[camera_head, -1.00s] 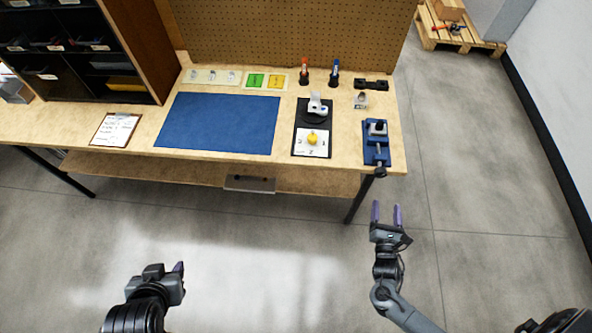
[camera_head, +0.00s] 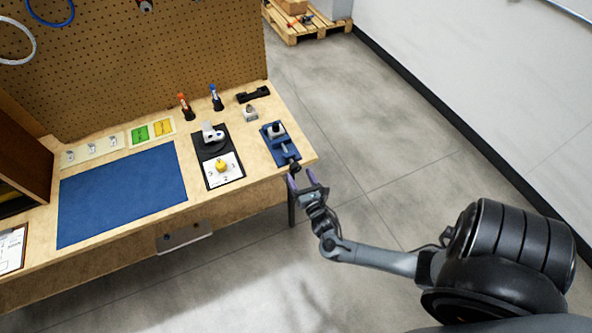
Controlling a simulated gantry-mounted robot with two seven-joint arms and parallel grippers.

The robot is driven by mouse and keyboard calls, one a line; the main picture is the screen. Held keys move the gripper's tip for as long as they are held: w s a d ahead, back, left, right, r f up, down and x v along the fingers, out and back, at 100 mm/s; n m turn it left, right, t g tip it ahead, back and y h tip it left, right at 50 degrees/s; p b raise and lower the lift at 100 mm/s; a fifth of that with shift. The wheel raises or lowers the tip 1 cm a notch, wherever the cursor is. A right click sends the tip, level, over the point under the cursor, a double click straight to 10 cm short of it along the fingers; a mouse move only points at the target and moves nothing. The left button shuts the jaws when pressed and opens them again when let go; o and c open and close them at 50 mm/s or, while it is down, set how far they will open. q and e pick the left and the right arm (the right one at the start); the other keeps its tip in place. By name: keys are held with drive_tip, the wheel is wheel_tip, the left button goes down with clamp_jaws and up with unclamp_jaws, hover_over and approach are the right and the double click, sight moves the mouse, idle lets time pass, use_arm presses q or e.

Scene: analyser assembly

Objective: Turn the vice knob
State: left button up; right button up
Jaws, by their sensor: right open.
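The blue vice (camera_head: 277,143) sits at the right front corner of the workbench. Its dark knob (camera_head: 295,167) sticks out past the front edge of the bench. My left gripper is out of view.
A black board with a white dial card and yellow knob (camera_head: 221,165) lies left of the vice. A blue mat (camera_head: 122,192), marker stands and a black bracket (camera_head: 253,95) are also on the bench. The floor right of the bench is clear.

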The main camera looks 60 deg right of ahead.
sight(297, 170)
drive_tip(key=shift+b+x, duration=0.3)
drive_tip(key=shift+x, duration=1.65)
drive_tip(key=c, duration=1)
drive_tip(key=shift+c, duration=0.2)
drive_tip(key=shift+m, duration=0.3)
